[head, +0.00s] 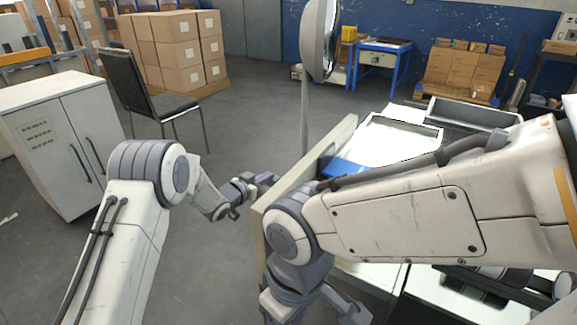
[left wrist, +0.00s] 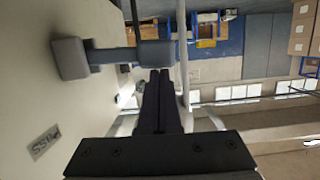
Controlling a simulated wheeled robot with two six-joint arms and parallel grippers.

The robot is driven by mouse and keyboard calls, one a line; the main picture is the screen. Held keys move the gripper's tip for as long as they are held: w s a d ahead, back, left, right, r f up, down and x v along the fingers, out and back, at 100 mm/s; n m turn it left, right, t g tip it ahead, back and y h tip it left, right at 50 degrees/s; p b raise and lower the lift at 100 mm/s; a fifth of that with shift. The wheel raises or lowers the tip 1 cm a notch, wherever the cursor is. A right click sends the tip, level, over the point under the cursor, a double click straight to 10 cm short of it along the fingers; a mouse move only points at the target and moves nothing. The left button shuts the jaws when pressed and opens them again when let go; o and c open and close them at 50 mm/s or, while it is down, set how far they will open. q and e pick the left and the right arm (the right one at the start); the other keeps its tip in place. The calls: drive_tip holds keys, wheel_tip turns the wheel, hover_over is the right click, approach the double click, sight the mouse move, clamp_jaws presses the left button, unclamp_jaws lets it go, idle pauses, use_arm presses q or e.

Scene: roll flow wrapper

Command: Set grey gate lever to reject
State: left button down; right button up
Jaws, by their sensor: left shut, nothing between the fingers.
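The grey gate lever shows in the left wrist view: a grey block (left wrist: 70,58) at the pale panel, a dark bar, and a grey end block (left wrist: 156,54). My left gripper (left wrist: 156,76) is shut and empty, its tips right by that end block. I cannot tell whether they touch it. In the head view my left gripper (head: 264,181) is beside the left face of the pale machine panel (head: 310,165); the lever is not clear there. My right gripper (head: 318,306) is at the bottom, partly cut off by the frame edge.
A label (left wrist: 44,142) is on the panel, its text turned and hard to read. My right arm covers much of the machine. A white cabinet (head: 62,140) and a black chair (head: 150,90) stand at left. The grey floor left of the panel is free.

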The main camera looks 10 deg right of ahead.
use_arm(q)
drive_tip(key=shift+w+a+f+n+g+h+b, duration=0.15)
drive_tip(key=shift+f+n, duration=0.2)
drive_tip(key=shift+f, duration=0.5)
drive_tip(key=shift+f+n+g+h+b, duration=0.1)
drive_tip(key=shift+f+n, duration=0.3)
drive_tip(key=shift+f, duration=0.45)
drive_tip(key=shift+w+a+f+n+g+h+b, duration=0.15)
drive_tip(key=shift+f+n, duration=0.2)
drive_tip(key=shift+f, duration=0.65)
drive_tip(key=s+a+r+p, duration=0.3)
drive_tip(key=s+a+r, duration=0.2)
drive_tip(key=a, duration=0.3)
drive_tip(key=shift+s+a+r, duration=0.15)
drive_tip(key=shift+a+r, duration=0.15)
drive_tip(key=shift+r, duration=0.2)
